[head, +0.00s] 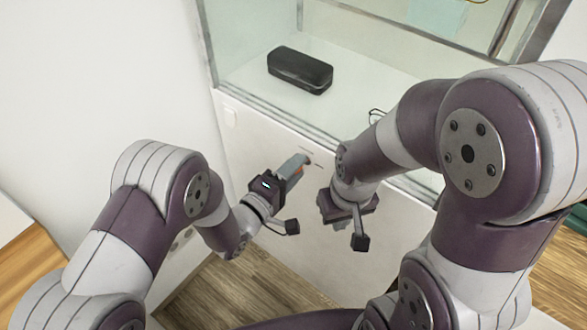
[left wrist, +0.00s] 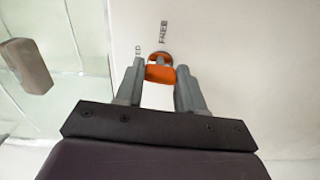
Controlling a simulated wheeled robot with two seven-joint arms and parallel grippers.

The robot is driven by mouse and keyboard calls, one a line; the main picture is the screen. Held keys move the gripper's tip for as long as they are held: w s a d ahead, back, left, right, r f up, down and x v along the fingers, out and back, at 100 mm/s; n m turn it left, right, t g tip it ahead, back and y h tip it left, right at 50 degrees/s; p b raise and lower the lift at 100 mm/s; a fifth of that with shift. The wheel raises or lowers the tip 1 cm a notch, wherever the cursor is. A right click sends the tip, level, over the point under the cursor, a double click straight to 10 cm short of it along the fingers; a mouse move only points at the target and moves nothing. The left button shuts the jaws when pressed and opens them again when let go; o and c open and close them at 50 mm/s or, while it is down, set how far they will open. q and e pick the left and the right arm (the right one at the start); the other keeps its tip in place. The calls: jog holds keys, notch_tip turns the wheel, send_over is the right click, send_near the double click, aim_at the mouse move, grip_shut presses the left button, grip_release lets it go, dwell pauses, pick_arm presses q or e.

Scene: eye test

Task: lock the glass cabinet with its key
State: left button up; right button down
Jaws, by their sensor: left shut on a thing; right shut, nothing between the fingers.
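The glass cabinet (head: 345,65) stands ahead, with glass above and a white front panel (head: 245,140) below. My left gripper (head: 299,164) is at this panel, shut on the key. The orange key head (left wrist: 160,73) shows between the fingertips in the left wrist view, against the white panel by a round lock with small lettering around it. The key's shaft is hidden, so I cannot tell how deep it sits. My right gripper (head: 347,207) is shut and empty, right of the left one and in front of the panel; its fingertips are mostly hidden.
A black case (head: 300,69) lies inside the cabinet behind the glass; it also shows in the left wrist view (left wrist: 27,65). Thin dark-framed glasses (head: 376,115) are partly hidden by my right arm. A plain wall is left, wooden floor (head: 235,295) below. My two hands are close together.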

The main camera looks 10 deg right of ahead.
pick_arm(q)
jog(key=o, duration=1)
jog(key=shift+o, duration=0.2)
jog(key=shift+s+a, duration=0.1)
jog(key=p+v, duration=0.2)
jog(key=v, duration=1)
jog(key=shift+s+a, duration=0.2)
